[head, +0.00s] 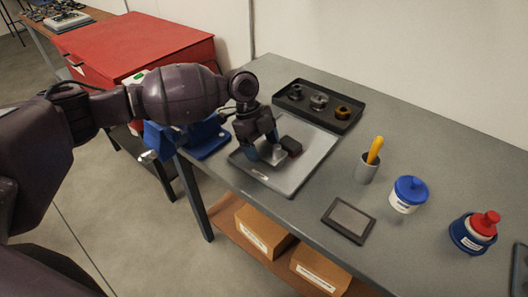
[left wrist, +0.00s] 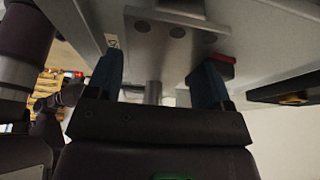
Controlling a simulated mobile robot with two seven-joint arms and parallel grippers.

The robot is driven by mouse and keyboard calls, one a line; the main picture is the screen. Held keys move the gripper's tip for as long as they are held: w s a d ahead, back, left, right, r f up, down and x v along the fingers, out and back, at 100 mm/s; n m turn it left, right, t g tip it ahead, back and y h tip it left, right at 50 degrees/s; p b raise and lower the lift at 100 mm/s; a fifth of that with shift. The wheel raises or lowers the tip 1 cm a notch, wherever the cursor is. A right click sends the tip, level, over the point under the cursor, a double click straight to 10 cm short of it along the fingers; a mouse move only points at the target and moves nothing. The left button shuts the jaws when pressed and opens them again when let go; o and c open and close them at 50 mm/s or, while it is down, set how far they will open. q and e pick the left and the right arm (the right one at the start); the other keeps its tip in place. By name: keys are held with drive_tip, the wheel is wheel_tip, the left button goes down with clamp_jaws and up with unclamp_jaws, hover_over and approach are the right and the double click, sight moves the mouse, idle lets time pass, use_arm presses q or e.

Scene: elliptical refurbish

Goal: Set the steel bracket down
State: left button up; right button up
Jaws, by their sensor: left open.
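The steel bracket (head: 276,157) lies on the light grey metal plate (head: 300,178) on the bench, partly hidden by my gripper. In the left wrist view the bracket (left wrist: 172,37) shows a flat face with two holes, and a narrow grey upright part stands between the fingers. My left gripper (head: 261,150) points down at the bracket. Its blue-tipped fingers, also in the left wrist view (left wrist: 160,85), are open, one on each side of the upright part with visible gaps. My right gripper is in neither view.
A dark block (head: 291,146), red in the left wrist view, sits close beside the bracket. A black tray (head: 331,119) with round parts is behind. A blue vise (head: 200,139) is at the bench's left edge.

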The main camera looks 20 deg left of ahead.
use_arm(q)
drive_tip(key=shift+x, duration=0.75)
drive_tip(key=c, duration=1)
drive_tip(key=shift+r, duration=0.1)
